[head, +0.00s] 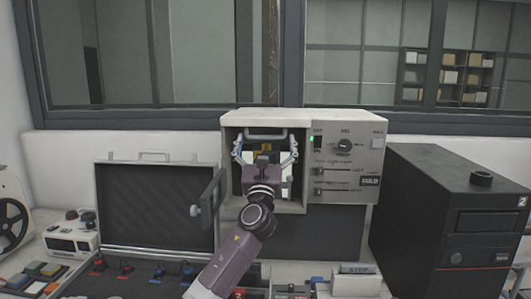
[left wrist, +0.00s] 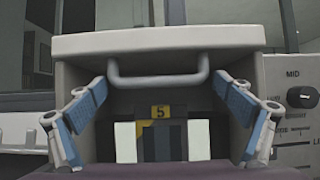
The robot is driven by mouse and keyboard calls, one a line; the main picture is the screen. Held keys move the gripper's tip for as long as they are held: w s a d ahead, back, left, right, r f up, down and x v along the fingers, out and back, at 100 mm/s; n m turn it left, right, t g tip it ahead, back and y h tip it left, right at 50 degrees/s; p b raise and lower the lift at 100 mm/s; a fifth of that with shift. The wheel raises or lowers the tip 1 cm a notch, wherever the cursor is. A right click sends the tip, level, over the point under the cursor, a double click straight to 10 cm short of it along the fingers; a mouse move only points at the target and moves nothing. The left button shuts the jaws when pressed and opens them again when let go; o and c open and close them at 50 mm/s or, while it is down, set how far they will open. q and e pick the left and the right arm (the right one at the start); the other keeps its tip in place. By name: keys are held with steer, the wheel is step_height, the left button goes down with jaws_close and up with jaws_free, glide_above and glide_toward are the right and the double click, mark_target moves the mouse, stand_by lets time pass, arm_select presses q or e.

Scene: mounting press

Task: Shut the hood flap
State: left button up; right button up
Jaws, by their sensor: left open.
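The grey press housing (head: 330,116) stands on the bench with its front opening uncovered. A dark framed flap with a knob (head: 207,199) stands swung out at the left side of the opening. A bar handle (head: 265,134) shows at the top of the opening; in the left wrist view this handle (left wrist: 158,78) hangs below a pale top panel (left wrist: 158,40). I cannot tell which of these parts is the hood flap. My left gripper (head: 265,150) is open at the opening, its blue-padded fingers spread either side of the handle, apart from it. My right gripper is not in view.
Inside the opening is a yellow label marked 5 (left wrist: 161,112) above pale blocks. A control panel (head: 345,155) is on the right. A black cabinet (head: 455,215) stands farther right. An open foam-lined case (head: 150,205) and a small white device (head: 70,237) stand left.

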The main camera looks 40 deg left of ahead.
arm_select(q)
steer(key=v, duration=1.1)
steer(key=shift+f, duration=0.4)
steer(key=shift+w, duration=0.1)
